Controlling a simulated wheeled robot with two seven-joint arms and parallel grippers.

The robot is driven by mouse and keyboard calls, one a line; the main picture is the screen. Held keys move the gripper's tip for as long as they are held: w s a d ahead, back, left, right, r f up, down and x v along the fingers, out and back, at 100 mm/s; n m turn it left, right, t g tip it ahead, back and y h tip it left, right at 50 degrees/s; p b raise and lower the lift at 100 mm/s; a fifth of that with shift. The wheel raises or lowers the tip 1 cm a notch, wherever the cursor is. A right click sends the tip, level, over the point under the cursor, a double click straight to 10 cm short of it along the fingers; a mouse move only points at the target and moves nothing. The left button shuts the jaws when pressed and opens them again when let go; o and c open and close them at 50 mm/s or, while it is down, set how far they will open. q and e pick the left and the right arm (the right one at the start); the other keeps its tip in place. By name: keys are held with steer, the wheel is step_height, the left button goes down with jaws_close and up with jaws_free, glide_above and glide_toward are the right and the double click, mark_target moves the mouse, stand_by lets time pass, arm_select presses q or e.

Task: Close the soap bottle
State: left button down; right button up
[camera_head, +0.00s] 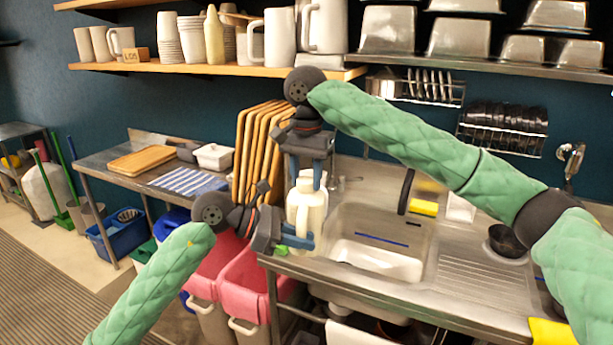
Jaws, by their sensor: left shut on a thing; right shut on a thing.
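The cream soap bottle (306,212) stands upright at the left end of the steel counter, beside the sink. My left gripper (296,241) comes in low from the left and is shut on the lower part of the bottle. My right gripper (307,178) points down from above, shut at the top of the bottle. Its fingers cover most of the cap area, so I cannot tell how the cap sits. A small green piece (282,250) shows at the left gripper.
The sink basin (380,222) lies right of the bottle, with a yellow sponge (424,208) behind it. Wooden boards (256,150) stand behind my grippers. Red-lidded bins (250,280) are below left. A shelf (215,68) with jugs hangs above.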

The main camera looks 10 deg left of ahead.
steer(key=m, duration=0.7)
steer(key=shift+a, duration=0.1)
steer(key=m, duration=0.5)
steer(key=shift+w, duration=0.15)
steer(key=o, duration=0.9)
steer(key=shift+o, duration=0.2)
steer(key=shift+r, duration=2.25)
steer(key=shift+c, duration=0.5)
